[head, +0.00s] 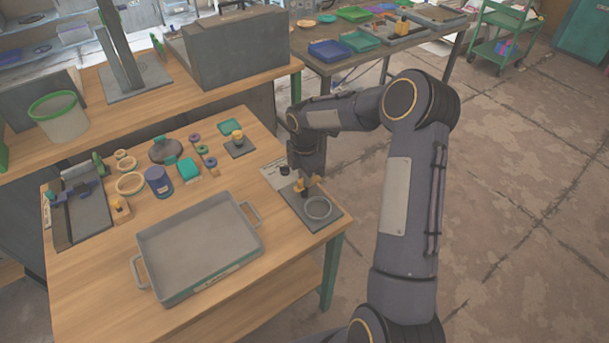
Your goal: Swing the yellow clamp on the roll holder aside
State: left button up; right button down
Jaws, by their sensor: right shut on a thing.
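The yellow clamp (313,181) shows as a small yellow piece at the back of a grey plate, which I take to be the roll holder (323,222). The plate lies at the right end of the wooden table, with a pale ring (318,208) at its front. My right gripper (304,181) reaches down from behind the plate, its fingers at the yellow clamp and shut on it. The fingers partly hide the clamp, and its exact angle is hard to tell. My left gripper is not in view.
A large grey tray (168,291) fills the table's front middle. Behind it are a blue jar (158,182), a teal block (188,168), wooden rings (130,184) and a dark plate with a yellow knob (238,148). Open floor lies right of the table.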

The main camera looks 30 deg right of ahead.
dwell(0.4)
jog(key=c, duration=1.4)
grip_release()
jog(key=shift+c, duration=0.2)
jog(key=shift+r+b, duration=0.5)
jog(key=shift+r, duration=3.45)
